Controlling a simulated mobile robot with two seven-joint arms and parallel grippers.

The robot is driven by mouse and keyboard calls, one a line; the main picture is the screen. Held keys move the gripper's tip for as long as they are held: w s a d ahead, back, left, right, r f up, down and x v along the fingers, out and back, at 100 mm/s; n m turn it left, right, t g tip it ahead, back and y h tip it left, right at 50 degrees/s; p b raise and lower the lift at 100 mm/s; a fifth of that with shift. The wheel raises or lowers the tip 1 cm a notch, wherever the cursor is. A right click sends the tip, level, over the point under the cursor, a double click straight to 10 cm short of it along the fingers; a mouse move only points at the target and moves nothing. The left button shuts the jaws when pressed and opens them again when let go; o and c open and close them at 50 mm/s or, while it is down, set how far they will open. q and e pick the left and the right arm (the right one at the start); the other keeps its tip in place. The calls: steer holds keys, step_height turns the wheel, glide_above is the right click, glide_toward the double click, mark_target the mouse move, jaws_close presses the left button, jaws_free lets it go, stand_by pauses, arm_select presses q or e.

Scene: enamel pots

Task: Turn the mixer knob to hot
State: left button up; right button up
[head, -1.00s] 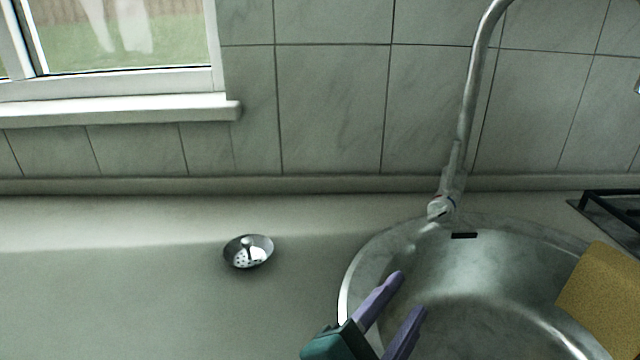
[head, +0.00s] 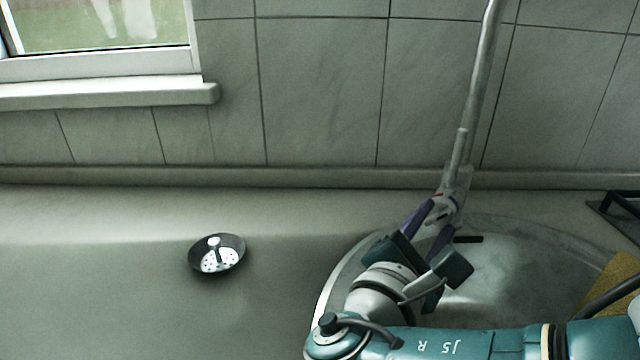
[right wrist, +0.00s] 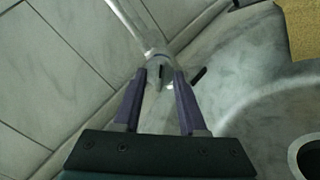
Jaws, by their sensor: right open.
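The mixer tap (head: 458,165) stands behind the round metal sink, its tall spout rising along the tiled wall. The mixer knob (head: 443,208) is at the tap's base, with small red and blue marks, partly hidden by my gripper. My right gripper (head: 436,218) is open, its purple fingers pointing at the knob, one on each side of it in the picture. In the right wrist view the knob (right wrist: 156,78) shows between the two open fingers (right wrist: 160,80); I cannot tell whether they touch it. My left gripper is not in view.
The sink (head: 520,270) lies below the tap, with a dark overflow slot. A yellow sponge-like block (head: 612,280) is at its right side. A metal strainer (head: 217,254) lies on the counter (head: 90,290) at left. A dark hob grate (head: 620,212) is far right.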

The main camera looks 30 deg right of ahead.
steer(key=shift+c, duration=0.3)
jaws_close()
stand_by(0.3)
